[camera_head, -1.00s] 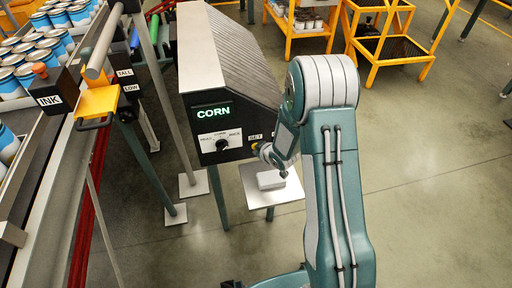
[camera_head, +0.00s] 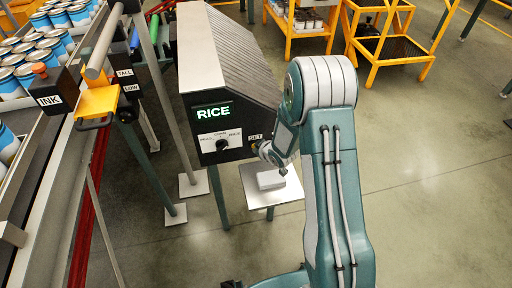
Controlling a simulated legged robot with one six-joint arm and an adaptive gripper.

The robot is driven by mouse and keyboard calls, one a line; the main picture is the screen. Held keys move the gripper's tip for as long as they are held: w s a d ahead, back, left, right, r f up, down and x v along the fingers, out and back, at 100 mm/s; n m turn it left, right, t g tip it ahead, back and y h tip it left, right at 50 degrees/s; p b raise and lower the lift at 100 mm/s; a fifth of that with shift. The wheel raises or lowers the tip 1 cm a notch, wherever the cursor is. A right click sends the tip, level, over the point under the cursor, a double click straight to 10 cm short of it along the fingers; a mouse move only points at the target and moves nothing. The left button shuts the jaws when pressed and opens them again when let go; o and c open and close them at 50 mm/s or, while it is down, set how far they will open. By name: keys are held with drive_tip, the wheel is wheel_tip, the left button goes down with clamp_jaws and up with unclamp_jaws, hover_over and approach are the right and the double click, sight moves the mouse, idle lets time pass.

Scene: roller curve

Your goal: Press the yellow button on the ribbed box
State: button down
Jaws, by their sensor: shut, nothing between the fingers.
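The ribbed box (camera_head: 238,55) stands left of centre with a grey ribbed top and a dark front. Its green display (camera_head: 213,112) reads RICE. Below is a black knob (camera_head: 222,145) on a white plate with small labels. A SET label (camera_head: 255,137) sits at the right of the front. My gripper (camera_head: 260,150) is shut and empty, with its tip just below the SET label, at or very near the box front. The yellow button is mostly or wholly hidden behind the tip. I cannot tell whether they touch.
A small white table (camera_head: 290,193) with a pale block (camera_head: 270,180) is below my gripper. At left are an INK box (camera_head: 50,100), a yellow bracket (camera_head: 97,102) and a conveyor with blue cans. Yellow racks (camera_head: 385,45) stand behind. The floor at right is clear.

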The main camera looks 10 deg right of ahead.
drive_tip(key=shift+s, duration=0.85)
drive_tip(key=shift+s, duration=2.55)
drive_tip(key=shift+r, duration=0.1)
